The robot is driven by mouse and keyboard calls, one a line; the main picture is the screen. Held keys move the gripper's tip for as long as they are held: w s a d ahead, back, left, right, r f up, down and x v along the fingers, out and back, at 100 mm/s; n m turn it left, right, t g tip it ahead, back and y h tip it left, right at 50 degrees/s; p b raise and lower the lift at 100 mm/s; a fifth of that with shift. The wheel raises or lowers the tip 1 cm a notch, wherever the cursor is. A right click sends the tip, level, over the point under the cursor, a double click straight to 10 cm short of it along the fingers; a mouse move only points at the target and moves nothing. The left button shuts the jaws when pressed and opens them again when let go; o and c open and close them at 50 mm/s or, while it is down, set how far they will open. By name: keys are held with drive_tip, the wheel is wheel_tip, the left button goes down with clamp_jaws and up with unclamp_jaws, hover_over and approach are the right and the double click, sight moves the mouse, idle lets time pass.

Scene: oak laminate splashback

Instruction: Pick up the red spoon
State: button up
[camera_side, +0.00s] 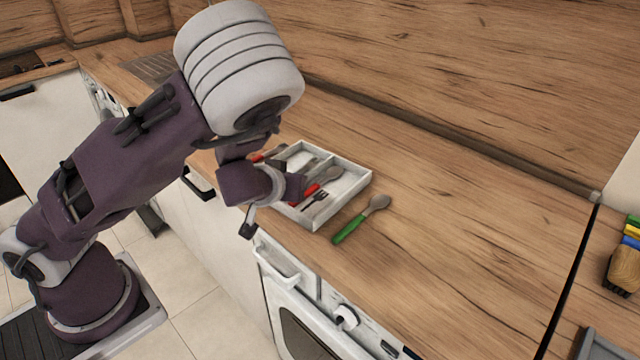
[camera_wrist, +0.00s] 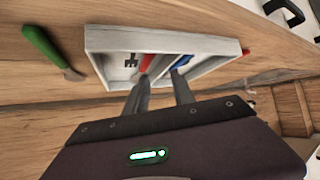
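A spoon with a red handle (camera_side: 311,190) and a grey bowl lies in the white tray (camera_side: 315,226). In the wrist view a red handle (camera_wrist: 148,62) shows inside the tray (camera_wrist: 112,36), beyond the fingertips; its far end is hidden by a finger. My gripper (camera_side: 296,187) is at the tray's near left side in the side view, partly hidden by my wrist.
A dark fork (camera_side: 316,200) and a blue-handled piece (camera_wrist: 181,61) are also in the tray. A green-handled spoon (camera_side: 350,228) lies on the counter outside it. Another red-handled piece (camera_side: 260,157) shows near the tray's left end. The counter right of the green spoon is clear.

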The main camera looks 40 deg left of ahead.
sight(316, 184)
drive_tip(key=d+m+t, duration=0.1)
drive_tip(key=w+d+m+t, duration=0.1)
drive_tip(key=shift+d, duration=0.3)
drive_tip(key=x, duration=0.7)
drive_tip(key=shift+s+f, duration=0.1)
drive_tip(key=shift+f, duration=0.1)
clamp_jaws()
